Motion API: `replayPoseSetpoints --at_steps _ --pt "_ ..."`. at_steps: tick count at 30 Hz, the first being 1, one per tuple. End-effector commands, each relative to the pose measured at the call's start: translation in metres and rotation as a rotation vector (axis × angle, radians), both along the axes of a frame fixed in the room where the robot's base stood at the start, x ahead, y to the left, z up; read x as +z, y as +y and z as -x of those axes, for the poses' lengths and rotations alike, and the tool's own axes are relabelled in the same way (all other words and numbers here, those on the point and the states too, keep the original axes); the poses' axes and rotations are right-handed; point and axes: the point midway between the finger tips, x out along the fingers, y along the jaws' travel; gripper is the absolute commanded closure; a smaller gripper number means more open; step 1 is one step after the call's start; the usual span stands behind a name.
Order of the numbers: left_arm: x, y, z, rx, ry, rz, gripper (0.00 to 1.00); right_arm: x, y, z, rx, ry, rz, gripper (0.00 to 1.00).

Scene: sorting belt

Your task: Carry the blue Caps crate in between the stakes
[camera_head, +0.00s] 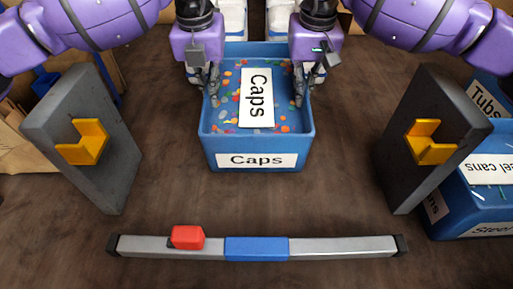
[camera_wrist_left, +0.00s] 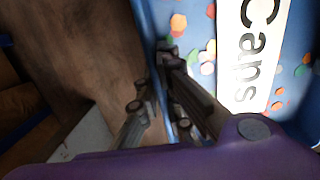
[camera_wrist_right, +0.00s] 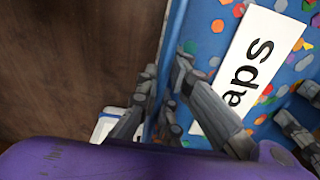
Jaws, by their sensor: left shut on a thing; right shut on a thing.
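The blue Caps crate (camera_head: 255,145) is at the upper middle of the head view, with colourful caps and a white "Caps" card inside. My left gripper (camera_head: 213,98) is shut on its left wall, also visible in the left wrist view (camera_wrist_left: 165,85). My right gripper (camera_head: 300,96) is shut on its right wall, also visible in the right wrist view (camera_wrist_right: 165,95). Two grey upright slabs with yellow brackets, seemingly the stakes, stand left (camera_head: 85,165) and right (camera_head: 415,175) of the crate, apart from it. Whether the crate touches the floor cannot be told.
A grey bar (camera_head: 330,247) with a blue middle and a red block (camera_head: 187,237) lies across the front. Other blue crates (camera_head: 465,205) stand at the right, cardboard (camera_head: 15,125) at the left. Brown floor is clear between the crate and both slabs.

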Motion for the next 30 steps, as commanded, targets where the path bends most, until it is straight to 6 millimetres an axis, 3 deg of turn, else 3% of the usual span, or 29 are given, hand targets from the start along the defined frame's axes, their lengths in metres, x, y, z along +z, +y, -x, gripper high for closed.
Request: replayPoseSetpoints --at_steps 1,6,22,26,30 --pt "-0.001 0.002 -0.001 0.004 -0.002 -0.005 1.0 0.0 -0.002 -0.001 -0.004 -0.003 0.003 1.0" --pt "-0.002 0.002 0.0 0.003 -0.001 -0.004 0.75 -0.002 -0.002 0.0 -0.003 -0.001 0.004 0.75" --pt "0.0 0.0 0.0 0.0 -0.001 0.0 0.75 -0.002 0.0 0.0 0.0 0.0 0.0 0.75" --pt "0.013 0.0 0.001 0.0 -0.002 0.001 0.75 -0.002 0.0 0.0 0.0 0.0 0.0 0.75" --pt "0.041 0.0 0.004 0.001 -0.004 0.0 0.75 -0.002 0.0 0.0 0.0 0.0 0.0 0.75"
